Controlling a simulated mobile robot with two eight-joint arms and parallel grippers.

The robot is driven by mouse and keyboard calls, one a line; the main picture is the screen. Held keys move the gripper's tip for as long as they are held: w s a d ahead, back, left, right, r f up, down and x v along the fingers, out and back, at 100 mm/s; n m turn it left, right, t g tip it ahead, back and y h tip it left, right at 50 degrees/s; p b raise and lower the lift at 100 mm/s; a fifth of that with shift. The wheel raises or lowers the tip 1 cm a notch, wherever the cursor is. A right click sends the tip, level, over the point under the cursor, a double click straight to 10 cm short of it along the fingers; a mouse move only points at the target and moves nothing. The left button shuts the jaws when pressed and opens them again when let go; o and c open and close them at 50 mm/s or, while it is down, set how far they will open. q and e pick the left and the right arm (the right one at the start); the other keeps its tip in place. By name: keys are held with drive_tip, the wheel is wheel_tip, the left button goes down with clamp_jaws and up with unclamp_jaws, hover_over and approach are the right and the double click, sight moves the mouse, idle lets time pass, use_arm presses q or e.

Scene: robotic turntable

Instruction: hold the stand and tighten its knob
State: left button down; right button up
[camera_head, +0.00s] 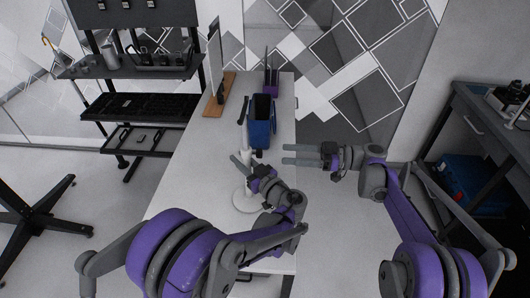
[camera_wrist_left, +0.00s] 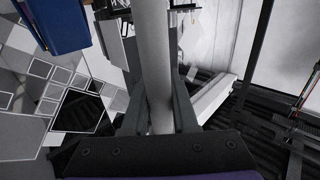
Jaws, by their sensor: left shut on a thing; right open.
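The stand has a round white base (camera_head: 243,201) on the table and a pale upright post, which shows in the left wrist view (camera_wrist_left: 155,55). My left gripper (camera_head: 240,164) is shut on the post above the base; in the left wrist view its two fingers (camera_wrist_left: 158,105) lie on either side of the post. My right gripper (camera_head: 285,154) is open and empty, to the right of the post, its fingers pointing left towards it. I cannot make out the knob clearly; small dark parts (camera_wrist_left: 115,12) show near the post's top in the left wrist view.
A blue box-like object (camera_head: 261,122) is just beyond the stand, with a dark elongated part (camera_head: 242,109) beside it. The white table (camera_head: 188,165) also holds a wooden board (camera_head: 219,95) with an upright panel and a purple item (camera_head: 271,78). Dark shelving (camera_head: 140,106) stands left.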

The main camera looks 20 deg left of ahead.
sight(257, 153)
drive_tip(key=s+a, duration=0.1)
drive_tip(key=a, duration=0.6)
drive_tip(key=shift+s+a, duration=0.15)
drive_tip(key=shift+a, duration=0.1)
clamp_jaws()
